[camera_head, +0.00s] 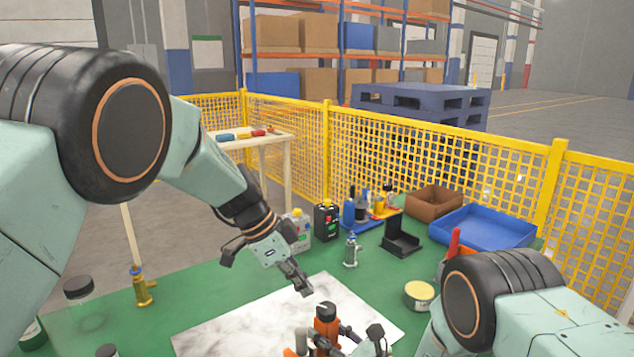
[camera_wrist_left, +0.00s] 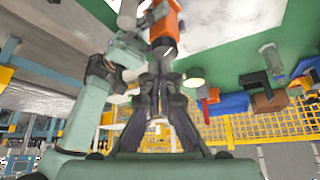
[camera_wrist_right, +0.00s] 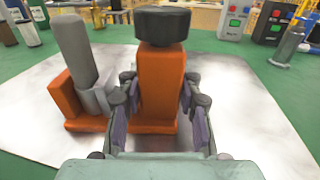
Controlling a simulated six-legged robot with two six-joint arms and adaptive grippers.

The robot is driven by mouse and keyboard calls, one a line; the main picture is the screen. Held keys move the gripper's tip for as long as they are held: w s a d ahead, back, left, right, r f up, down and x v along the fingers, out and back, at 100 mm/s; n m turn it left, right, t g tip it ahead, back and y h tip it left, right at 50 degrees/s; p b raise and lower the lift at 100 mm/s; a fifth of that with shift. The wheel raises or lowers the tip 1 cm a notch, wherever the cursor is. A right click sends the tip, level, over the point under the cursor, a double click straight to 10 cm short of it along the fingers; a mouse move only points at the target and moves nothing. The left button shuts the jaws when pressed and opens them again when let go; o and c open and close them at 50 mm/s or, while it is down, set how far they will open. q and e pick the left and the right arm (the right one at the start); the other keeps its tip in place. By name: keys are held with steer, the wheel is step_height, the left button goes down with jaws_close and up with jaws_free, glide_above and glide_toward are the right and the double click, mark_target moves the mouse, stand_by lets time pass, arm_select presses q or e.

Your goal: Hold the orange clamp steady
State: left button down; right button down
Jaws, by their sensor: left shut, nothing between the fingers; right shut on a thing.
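The orange clamp (camera_head: 326,328) stands upright on the white marbled sheet near the bottom middle of the head view. It has a black knob on top, and a grey part beside it. In the right wrist view the clamp's orange block (camera_wrist_right: 160,85) sits between the fingers of my right gripper (camera_wrist_right: 158,112), which is shut on it. My left gripper (camera_head: 304,288) is shut and empty, just above and left of the clamp's knob. In the left wrist view the clamp (camera_wrist_left: 165,28) shows just beyond the left fingertips. The clamp's lower part is hidden in the head view.
The white sheet (camera_head: 215,335) lies on a green table (camera_head: 190,300). A brass fitting (camera_head: 143,287) and a jar (camera_head: 90,305) stand left. A metal bottle (camera_head: 351,250), black holder (camera_head: 401,240), yellow-topped tin (camera_head: 418,294) and blue tray (camera_head: 485,228) stand right. Yellow mesh fence encloses the back.

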arm_select(q)
steer(key=shift+f, duration=2.8)
steer(key=shift+w+d, duration=0.15)
steer(key=shift+d, duration=0.15)
steer(key=shift+w, duration=0.65)
arm_select(e)
steer(key=shift+a, duration=0.15)
arm_select(q)
steer(key=shift+a, duration=0.15)
glide_toward(317, 319)
steer(key=shift+w+d+r, duration=0.6)
steer(key=shift+d+r, duration=0.2)
steer(key=shift+d, duration=0.05)
